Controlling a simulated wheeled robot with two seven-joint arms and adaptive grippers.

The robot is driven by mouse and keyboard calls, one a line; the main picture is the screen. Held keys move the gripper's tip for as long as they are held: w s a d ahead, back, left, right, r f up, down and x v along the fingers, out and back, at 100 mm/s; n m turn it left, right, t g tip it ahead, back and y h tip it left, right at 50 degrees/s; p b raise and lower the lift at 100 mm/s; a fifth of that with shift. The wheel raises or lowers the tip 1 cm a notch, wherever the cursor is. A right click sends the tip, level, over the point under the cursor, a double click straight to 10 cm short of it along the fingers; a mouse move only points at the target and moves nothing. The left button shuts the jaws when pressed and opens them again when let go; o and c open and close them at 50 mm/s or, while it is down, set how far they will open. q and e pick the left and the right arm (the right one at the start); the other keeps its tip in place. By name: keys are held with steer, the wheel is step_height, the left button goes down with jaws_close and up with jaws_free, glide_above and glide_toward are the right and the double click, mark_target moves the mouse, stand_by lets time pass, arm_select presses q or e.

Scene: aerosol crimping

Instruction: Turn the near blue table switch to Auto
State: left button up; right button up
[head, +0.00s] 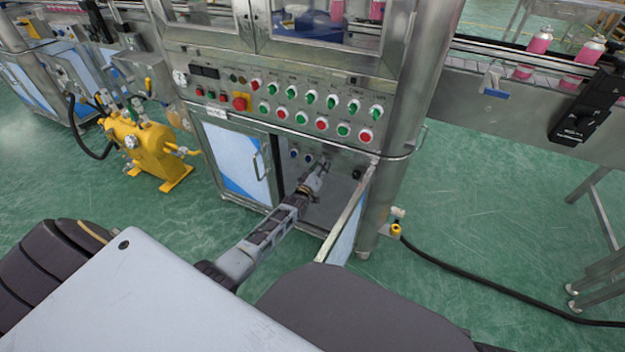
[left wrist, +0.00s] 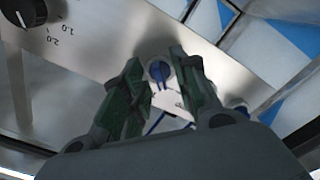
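Two blue switches show on the panel inside the open lower cabinet in the head view. The right one (head: 308,158) is close to my left gripper (head: 320,168), and the other (head: 294,154) is to its left. In the left wrist view a blue knob (left wrist: 160,72) shows between the fingertips of my left gripper (left wrist: 155,85). The fingers are apart, one on each side of the knob, and I cannot tell whether they touch it. The second blue switch (left wrist: 240,107) is partly hidden behind a finger. The switch labels are not readable. My right gripper is not in view.
A black dial (left wrist: 24,12) with a numbered scale is on the same panel. An open cabinet door (head: 348,222) stands to the right of my arm, and a closed door (head: 235,155) is to the left. Buttons and green switches fill the panel (head: 270,80) above.

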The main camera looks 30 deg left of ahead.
arm_select(q)
steer(key=s, duration=1.1)
steer(key=shift+s+d, duration=0.3)
steer(key=shift+s, duration=0.1)
steer(key=shift+s+f, duration=0.1)
stand_by(0.8)
